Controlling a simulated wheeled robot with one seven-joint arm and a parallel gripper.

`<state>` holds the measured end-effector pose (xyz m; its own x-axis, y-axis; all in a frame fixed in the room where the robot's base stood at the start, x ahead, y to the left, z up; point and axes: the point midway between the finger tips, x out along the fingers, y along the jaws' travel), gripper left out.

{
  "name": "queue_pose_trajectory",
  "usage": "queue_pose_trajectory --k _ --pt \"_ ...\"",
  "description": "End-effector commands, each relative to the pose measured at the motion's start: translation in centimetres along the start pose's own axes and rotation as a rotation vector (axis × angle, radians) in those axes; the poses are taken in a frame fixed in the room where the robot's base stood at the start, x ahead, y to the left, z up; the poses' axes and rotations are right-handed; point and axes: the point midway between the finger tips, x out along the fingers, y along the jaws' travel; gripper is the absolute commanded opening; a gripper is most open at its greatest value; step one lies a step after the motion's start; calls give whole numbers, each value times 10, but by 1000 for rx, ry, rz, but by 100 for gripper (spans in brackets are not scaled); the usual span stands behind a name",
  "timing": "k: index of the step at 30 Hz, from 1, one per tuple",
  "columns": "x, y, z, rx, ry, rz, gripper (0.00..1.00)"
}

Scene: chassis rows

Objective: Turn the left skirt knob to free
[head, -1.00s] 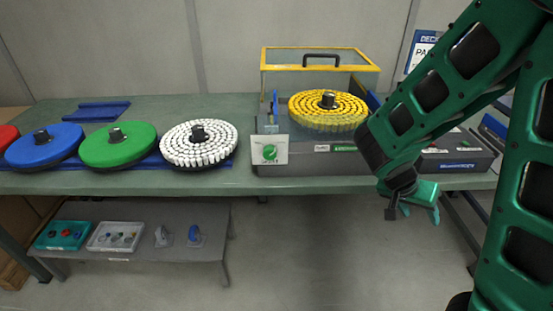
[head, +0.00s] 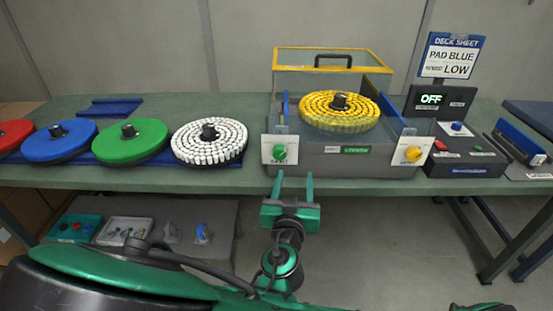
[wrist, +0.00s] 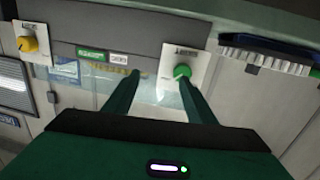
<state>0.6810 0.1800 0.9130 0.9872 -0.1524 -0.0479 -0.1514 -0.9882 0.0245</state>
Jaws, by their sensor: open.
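The left skirt knob is green (head: 279,152), on a white plate (head: 268,155) at the front left of the grey chassis. It also shows in the wrist view (wrist: 182,71), upside down there, near one fingertip. The plate's lettering is too small to read. My gripper (head: 294,176) is open and empty, below and slightly right of the green knob, fingers pointing up toward the chassis. A yellow knob (head: 413,153) sits on the right plate.
A yellow brush pad (head: 340,108) lies on the chassis, with a yellow-framed clear guard (head: 330,68) behind. White, green, blue and red pads stand to the left.

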Motion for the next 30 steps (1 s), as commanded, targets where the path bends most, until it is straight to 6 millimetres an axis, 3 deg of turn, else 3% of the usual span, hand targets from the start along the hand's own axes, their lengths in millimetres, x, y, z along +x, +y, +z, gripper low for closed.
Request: queue_pose_trajectory --k 3,8,24,30 --pt "-14 -26 -2 3 36 -83 51" --pt "-17 -38 -3 11 51 -119 51" --pt "66 -46 -8 12 51 -116 51" --pt "83 -49 -9 11 50 -116 51"
